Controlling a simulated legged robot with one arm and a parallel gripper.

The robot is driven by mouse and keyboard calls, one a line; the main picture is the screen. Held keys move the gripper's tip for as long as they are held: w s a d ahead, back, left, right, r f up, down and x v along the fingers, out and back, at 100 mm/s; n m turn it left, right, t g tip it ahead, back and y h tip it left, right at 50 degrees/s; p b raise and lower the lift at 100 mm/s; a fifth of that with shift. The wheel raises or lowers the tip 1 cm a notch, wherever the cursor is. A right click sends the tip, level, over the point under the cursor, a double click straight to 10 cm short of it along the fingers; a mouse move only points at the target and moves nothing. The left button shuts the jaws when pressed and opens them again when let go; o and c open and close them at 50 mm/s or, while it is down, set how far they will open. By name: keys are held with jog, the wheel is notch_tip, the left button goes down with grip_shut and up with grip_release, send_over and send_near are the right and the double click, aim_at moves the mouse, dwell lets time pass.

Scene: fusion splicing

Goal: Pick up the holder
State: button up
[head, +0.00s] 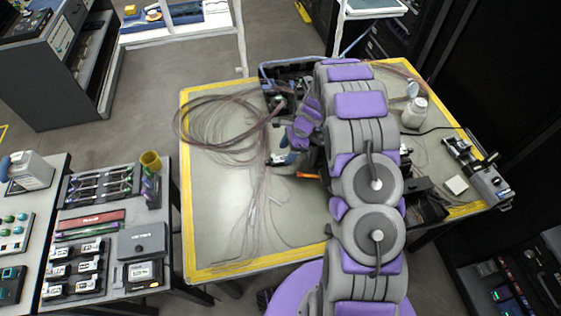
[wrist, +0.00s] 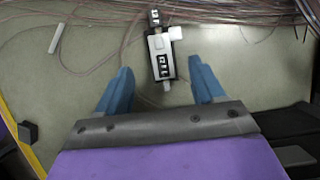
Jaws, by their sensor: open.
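In the wrist view, a small white-and-black device that looks like the holder (wrist: 160,62) lies on the table, with dark window-like markings and a pale knob on its right side. My gripper (wrist: 160,84) shows its two blue fingers spread apart, one on each side of the holder's near end. The jaws are empty, and no contact shows. In the head view, my purple-and-grey arm reaches over the table, and part of my gripper (head: 287,160) shows at its far left side.
The table (head: 215,220) has a yellow taped edge. Loose fibre cables (head: 225,120) coil across its left half. A white bottle (head: 414,112) and a small machine (head: 490,185) stand at right. A side bench (head: 85,210) holds tools. The table's front left is mostly bare.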

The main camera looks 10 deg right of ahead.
aim_at(281, 158)
jog(key=b+x, duration=0.1)
jog(key=x, duration=0.3)
jog(key=shift+w+a, duration=0.1)
jog(key=shift+w, duration=0.1)
jog(key=c, duration=1.2)
